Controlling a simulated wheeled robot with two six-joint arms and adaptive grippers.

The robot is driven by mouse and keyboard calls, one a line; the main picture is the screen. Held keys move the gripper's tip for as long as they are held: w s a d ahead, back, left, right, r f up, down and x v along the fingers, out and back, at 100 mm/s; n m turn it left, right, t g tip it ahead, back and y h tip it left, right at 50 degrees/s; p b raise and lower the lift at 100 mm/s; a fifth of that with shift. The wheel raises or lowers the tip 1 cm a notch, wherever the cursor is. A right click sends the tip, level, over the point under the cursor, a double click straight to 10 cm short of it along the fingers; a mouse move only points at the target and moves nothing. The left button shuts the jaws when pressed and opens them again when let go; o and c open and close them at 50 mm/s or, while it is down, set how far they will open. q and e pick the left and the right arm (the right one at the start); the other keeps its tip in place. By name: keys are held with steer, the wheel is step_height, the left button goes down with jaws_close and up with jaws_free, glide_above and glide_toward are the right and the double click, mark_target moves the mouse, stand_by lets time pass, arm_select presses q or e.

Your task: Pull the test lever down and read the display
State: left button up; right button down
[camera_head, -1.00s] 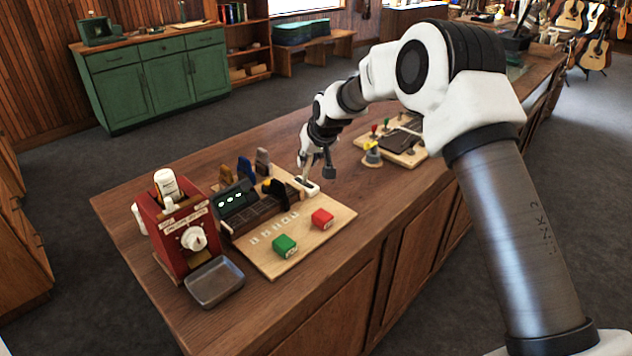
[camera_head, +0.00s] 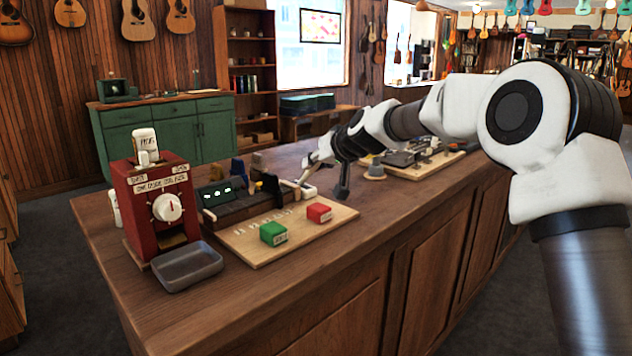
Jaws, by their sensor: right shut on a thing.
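My right gripper (camera_head: 307,176) is at the right end of the wooden board (camera_head: 248,246), shut at a small pale lever piece (camera_head: 305,191). The fingers hide much of the lever, so its exact angle cannot be told. A dark device with a small display (camera_head: 222,193) stands at the back left of the board. The display shows a few small pale green marks, too small to read. A green block (camera_head: 273,233) and a red block (camera_head: 319,213) sit on the board's front part. My left gripper is out of view.
A red dispenser box (camera_head: 152,205) with a white dial and a bottle on top stands left of the board. A grey tray (camera_head: 187,266) lies before it. Another board with parts (camera_head: 428,157) is farther right. The counter's front strip (camera_head: 330,262) is clear.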

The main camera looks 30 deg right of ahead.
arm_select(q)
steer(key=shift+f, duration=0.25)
arm_select(e)
steer(key=shift+d+r, duration=0.1)
steer(key=shift+r, duration=0.1)
steer(key=c, duration=1.2)
jaws_free()
steer(key=shift+o, duration=1)
steer(key=shift+w+f, duration=0.15)
steer(key=shift+f, duration=0.05)
steer(key=v, duration=1.2)
steer(key=shift+f, duration=0.15)
